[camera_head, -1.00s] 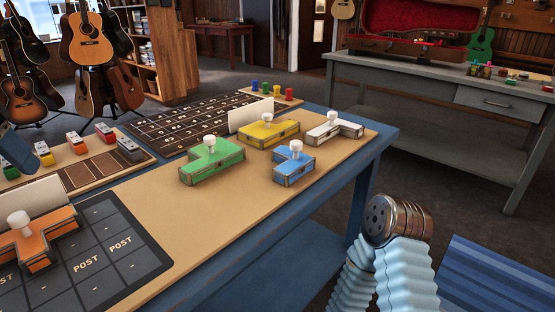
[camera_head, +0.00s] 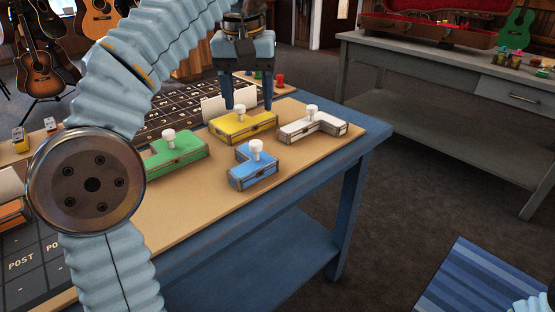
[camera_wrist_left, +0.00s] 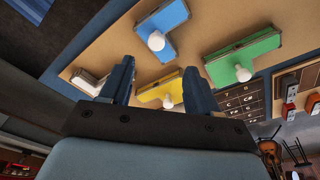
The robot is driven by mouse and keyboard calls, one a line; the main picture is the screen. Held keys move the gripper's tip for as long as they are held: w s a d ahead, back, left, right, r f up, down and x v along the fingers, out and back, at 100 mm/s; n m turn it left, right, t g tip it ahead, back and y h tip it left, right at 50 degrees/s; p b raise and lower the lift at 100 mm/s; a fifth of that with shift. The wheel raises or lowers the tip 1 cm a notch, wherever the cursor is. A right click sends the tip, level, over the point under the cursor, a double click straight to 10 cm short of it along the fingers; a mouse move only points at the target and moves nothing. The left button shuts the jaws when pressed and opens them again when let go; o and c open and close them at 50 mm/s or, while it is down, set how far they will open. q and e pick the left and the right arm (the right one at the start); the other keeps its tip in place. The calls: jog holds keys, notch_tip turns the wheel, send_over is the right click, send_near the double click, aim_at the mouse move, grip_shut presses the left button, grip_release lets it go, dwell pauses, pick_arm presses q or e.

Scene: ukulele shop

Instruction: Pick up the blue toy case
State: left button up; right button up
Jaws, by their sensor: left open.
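The blue toy case (camera_head: 250,176) is a small L-shaped case with a white knob on top. It sits on the tan table top, in front of the yellow case (camera_head: 250,128). It also shows at the top of the left wrist view (camera_wrist_left: 176,22). My left gripper (camera_head: 247,108) is open and empty, with its fingers pointing down above and behind the yellow case. In the left wrist view the two fingers (camera_wrist_left: 160,82) are apart, and the blue case lies beyond them, untouched. My right gripper does not show; only a bit of arm is at the lower right corner.
A green case (camera_head: 178,152) lies left of the blue one and a white case (camera_head: 318,128) right of it. A white card (camera_head: 214,106) stands behind the yellow case. The blue table's (camera_head: 350,157) right edge is close by. A grey workbench (camera_head: 440,70) stands behind.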

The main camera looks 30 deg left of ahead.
aim_at(256, 142)
pick_arm(q)
jog(key=f, duration=0.4)
jog(key=w+f, duration=0.1)
jog(key=f, duration=0.2)
jog(key=shift+a, duration=0.25)
jog(key=shift+w+d+f, duration=0.1)
jog(key=shift+w+f, duration=0.1)
jog(key=shift+f, duration=0.65)
jog(key=shift+w+a+f, duration=0.1)
jog(key=shift+w+f, duration=0.15)
jog(key=shift+f, duration=0.65)
jog(key=shift+w+d+f, duration=0.1)
jog(key=shift+w+f, duration=0.1)
jog(key=shift+f, duration=0.65)
grip_shut()
